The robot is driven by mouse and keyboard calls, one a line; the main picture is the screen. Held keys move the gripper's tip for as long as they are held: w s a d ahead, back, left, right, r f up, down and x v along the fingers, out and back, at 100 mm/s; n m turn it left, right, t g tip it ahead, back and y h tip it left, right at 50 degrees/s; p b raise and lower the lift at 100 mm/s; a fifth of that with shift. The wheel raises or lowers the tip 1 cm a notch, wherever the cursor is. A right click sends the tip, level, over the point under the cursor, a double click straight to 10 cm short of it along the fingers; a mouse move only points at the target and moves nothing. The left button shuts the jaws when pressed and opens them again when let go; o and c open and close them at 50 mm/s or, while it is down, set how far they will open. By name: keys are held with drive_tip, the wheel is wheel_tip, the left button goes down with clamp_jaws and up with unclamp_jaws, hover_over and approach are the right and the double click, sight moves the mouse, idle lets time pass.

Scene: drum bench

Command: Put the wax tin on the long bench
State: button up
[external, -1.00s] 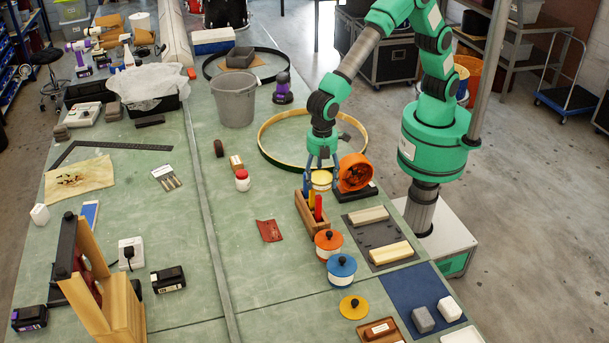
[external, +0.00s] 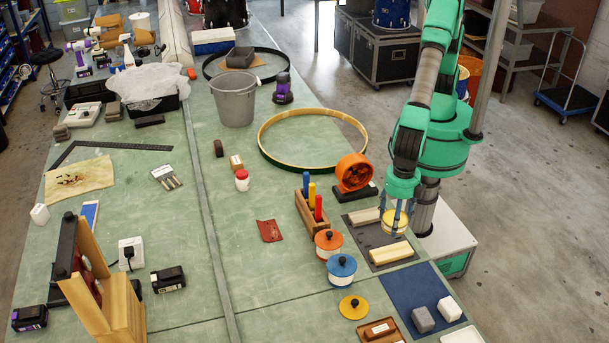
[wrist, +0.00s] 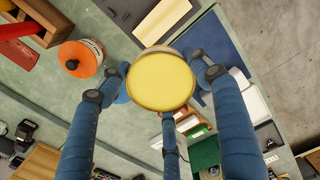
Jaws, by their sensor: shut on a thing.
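The wax tin (external: 394,226) is a round, pale tin with a yellow top. It shows from above in the wrist view (wrist: 160,80), where its yellow top face fills the space between my fingers. My gripper (external: 396,213) is shut on it, pointing down. It holds the tin over the dark grey mat near the right edge of the long bench (external: 275,285). How far the tin is above the mat is hard to tell. My fingers hide part of its sides.
Two pale wooden blocks (external: 390,253) lie on the grey mat (external: 368,236) close to the tin. Orange-lidded (external: 328,243) and blue-lidded (external: 341,268) tins stand left. A yellow lid (external: 354,307) lies in front. An orange fan (external: 354,172) stands behind. Mid-bench has clear room.

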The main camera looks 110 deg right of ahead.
wheel_tip(320, 180, down, 15)
drive_tip(key=shift+a+f, duration=0.1)
idle(0.4)
drive_tip(key=shift+w+a, duration=0.1)
hover_over(371, 302)
drive_tip(key=shift+f, duration=0.7)
idle(0.5)
drive_tip(key=shift+f, duration=1.75)
